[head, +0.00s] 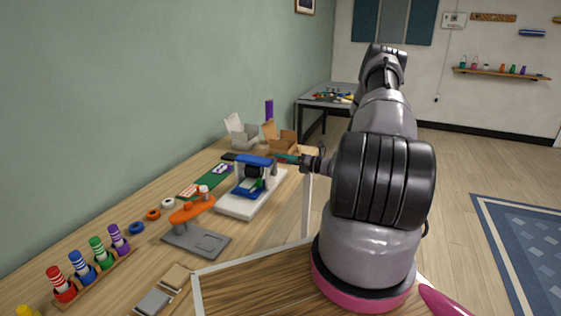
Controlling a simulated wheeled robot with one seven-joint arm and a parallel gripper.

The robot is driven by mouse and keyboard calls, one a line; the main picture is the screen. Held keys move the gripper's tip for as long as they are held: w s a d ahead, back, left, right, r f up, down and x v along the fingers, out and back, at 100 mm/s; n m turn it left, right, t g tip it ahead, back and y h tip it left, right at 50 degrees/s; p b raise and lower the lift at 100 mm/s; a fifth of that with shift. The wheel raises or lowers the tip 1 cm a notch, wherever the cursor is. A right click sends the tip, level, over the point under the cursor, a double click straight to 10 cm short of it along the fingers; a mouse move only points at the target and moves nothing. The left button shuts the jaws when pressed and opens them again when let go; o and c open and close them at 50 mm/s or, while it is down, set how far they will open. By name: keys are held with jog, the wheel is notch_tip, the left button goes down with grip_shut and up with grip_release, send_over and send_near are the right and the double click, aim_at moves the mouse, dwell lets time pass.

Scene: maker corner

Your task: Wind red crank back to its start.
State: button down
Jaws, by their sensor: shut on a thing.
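A winch-like device with a blue frame (254,161), a dark drum and a white base (237,206) stands on the wooden workbench. My gripper (289,158) is at the right side of the blue frame, reaching in from the right. It is shut on a small red part, which looks like the handle of the red crank (282,155). The jaws and my wrist hide most of this crank, so its angle cannot be told.
An orange arm (190,209) on a grey plate (196,240) stands nearer on the workbench (130,205). Coloured spools (98,252) line its front left. Open cardboard boxes (279,137) stand behind the device. A blue rug (520,245) lies on the floor at right.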

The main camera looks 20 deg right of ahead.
jog(key=shift+w+d+f+m, duration=0.45)
jog(key=shift+f+m, duration=0.15)
jog(key=shift+m, duration=0.95)
jog(key=shift+w+d+f+m, duration=0.45)
jog(key=shift+f+m, duration=0.15)
jog(key=shift+m, duration=1)
jog(key=shift+w+d+f+m, duration=0.45)
jog(key=shift+f+m, duration=0.15)
jog(key=shift+m, duration=0.95)
jog(key=c, duration=0.6)
grip_release()
jog(key=shift+s, duration=0.1)
jog(key=shift+r, duration=0.1)
jog(key=shift+d, duration=0.1)
jog(key=v, duration=1)
jog(key=shift+s+d, duration=0.2)
